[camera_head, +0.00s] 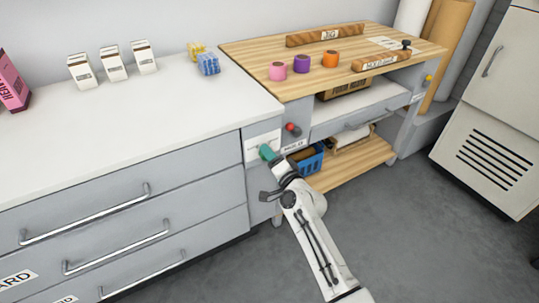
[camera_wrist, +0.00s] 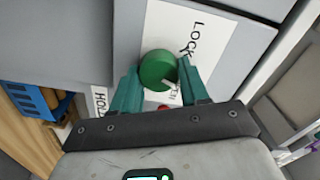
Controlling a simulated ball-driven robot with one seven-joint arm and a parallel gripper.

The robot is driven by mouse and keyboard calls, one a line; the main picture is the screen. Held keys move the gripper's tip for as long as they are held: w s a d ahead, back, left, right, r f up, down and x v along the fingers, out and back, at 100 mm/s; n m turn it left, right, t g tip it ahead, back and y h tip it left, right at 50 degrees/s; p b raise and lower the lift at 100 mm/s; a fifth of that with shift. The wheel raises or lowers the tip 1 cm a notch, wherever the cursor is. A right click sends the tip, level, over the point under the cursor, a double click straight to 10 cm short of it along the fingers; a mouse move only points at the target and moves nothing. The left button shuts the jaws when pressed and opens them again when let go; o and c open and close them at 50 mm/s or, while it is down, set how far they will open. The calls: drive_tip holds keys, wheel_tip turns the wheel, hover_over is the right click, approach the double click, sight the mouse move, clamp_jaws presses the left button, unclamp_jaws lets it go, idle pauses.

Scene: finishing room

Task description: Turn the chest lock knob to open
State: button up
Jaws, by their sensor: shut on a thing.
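The chest lock knob is a round green knob (camera_wrist: 158,66) with a notch in its rim. It sits on a white label plate (camera_wrist: 205,40) on the grey chest front; the letters LOCK are readable and the rest is partly covered. My gripper (camera_wrist: 157,72) has its two teal fingers on either side of the knob, shut on it. In the head view my gripper (camera_head: 267,153) reaches the narrow panel at the chest's right end. There its fingers hide the knob, and the white plate (camera_head: 262,140) shows behind them.
Wide drawers with bar handles (camera_head: 115,247) lie left of the panel. A red knob (camera_head: 293,129) is close on the right. A wooden-topped bench (camera_head: 250,55) adjoins, with a blue basket (camera_head: 308,160) on its lower shelf. The grey floor (camera_head: 400,240) at right is clear.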

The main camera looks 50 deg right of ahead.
drive_tip(key=shift+f+m+p, duration=0.1)
drive_tip(key=shift+m+p, duration=0.3)
drive_tip(key=shift+m, duration=1.9)
drive_tip(key=o, duration=1)
drive_tip(key=shift+o, duration=0.2)
drive_tip(key=shift+s, duration=0.15)
drive_tip(key=v, duration=1)
drive_tip(key=shift+s, duration=0.3)
drive_tip(key=shift+a, duration=0.15)
